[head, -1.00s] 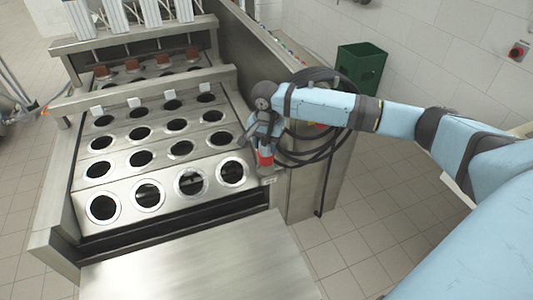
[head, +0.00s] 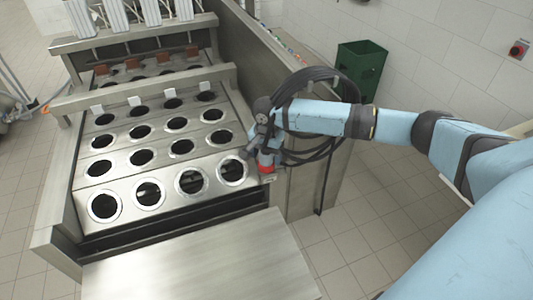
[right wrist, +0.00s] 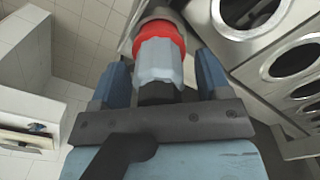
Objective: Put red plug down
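The red plug (head: 266,169) is at the front right corner of the steel filling machine, below my right gripper (head: 262,150). In the right wrist view the plug (right wrist: 160,45) has a red ring and a pale grey-blue body. It lies between the two fingers of my right gripper (right wrist: 160,80), with a visible gap on each side, so the gripper looks open around it. The plug's far end meets a round metal part (right wrist: 160,14). Whether it is fully seated there I cannot tell. My left gripper is not in view.
The machine's top plate (head: 165,165) has rows of round holes left of the gripper. A black hose coil (head: 310,150) hangs close by my right arm. A steel shelf (head: 195,265) is in front. A green bin (head: 362,68) stands behind, and tiled floor is free at the right.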

